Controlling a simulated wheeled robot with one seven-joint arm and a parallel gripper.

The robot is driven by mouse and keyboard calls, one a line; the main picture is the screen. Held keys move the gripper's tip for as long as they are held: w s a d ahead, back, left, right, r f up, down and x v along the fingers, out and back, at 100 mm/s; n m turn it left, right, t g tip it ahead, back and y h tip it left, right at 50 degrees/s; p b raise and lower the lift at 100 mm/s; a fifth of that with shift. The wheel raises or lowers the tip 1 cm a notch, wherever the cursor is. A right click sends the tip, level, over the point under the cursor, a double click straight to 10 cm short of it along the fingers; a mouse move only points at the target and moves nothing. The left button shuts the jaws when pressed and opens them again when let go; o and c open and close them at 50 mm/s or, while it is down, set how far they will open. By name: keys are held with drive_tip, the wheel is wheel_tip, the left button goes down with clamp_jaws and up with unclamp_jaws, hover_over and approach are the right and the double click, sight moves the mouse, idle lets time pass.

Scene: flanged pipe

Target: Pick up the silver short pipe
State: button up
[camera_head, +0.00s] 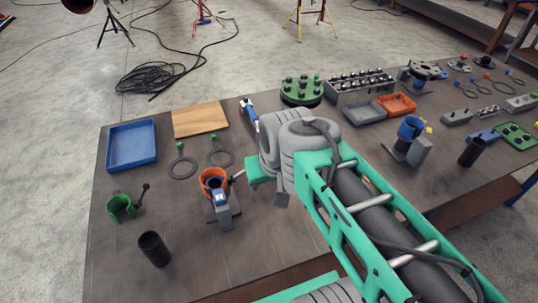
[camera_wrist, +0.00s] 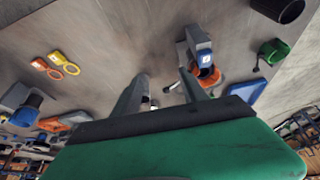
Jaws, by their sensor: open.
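No plainly silver short pipe stands out. A short, dark, open-ended pipe (camera_head: 154,248) stands upright near the table's front left. A similar dark cylinder shows at the top right edge of the wrist view (camera_wrist: 280,9). Another dark short pipe (camera_head: 471,151) stands at the right side of the table. My gripper (camera_wrist: 163,88) is open, with its two grey fingers apart and no pipe between them. In the head view it is mostly hidden behind my arm.
An orange clamp (camera_head: 212,181) on a grey stand is left of my arm, with a green clamp (camera_head: 121,208) farther left. A blue tray (camera_head: 132,145) and wooden board (camera_head: 199,119) lie behind. A blue clamp (camera_head: 410,129) stands right. Bare tabletop surrounds the left pipe.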

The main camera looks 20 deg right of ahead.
drive_tip(key=o, duration=0.3)
drive_tip(key=w+d+f+m, duration=0.1)
drive_tip(key=w+d+f, duration=0.2)
drive_tip(key=w, duration=0.6)
drive_tip(key=shift+m+h+b, duration=0.3)
drive_tip(key=shift+m+b, duration=0.1)
drive_tip(key=shift+b, duration=0.05)
drive_tip(key=shift+o, duration=1.3)
drive_tip(key=w+d+f+m, duration=0.1)
drive_tip(key=w+d+f, duration=0.4)
drive_tip(key=w, duration=0.3)
drive_tip(key=shift+w+f+m+h+b, duration=0.35)
drive_tip(key=shift+f+m+h, duration=0.05)
drive_tip(key=shift+f, duration=0.3)
drive_tip(key=shift+m+g, duration=0.3)
drive_tip(key=shift+m, duration=0.3)
drive_tip(key=w+d+f, duration=0.2)
drive_tip(key=w+f, duration=0.1)
drive_tip(key=w+d+f, duration=0.1)
drive_tip(key=f, duration=0.1)
drive_tip(key=shift+w+d+f, duration=0.2)
drive_tip(key=shift+w, duration=0.05)
drive_tip(key=p+x, duration=0.2)
drive_tip(key=x, duration=0.5)
drive_tip(key=shift+f, duration=0.3)
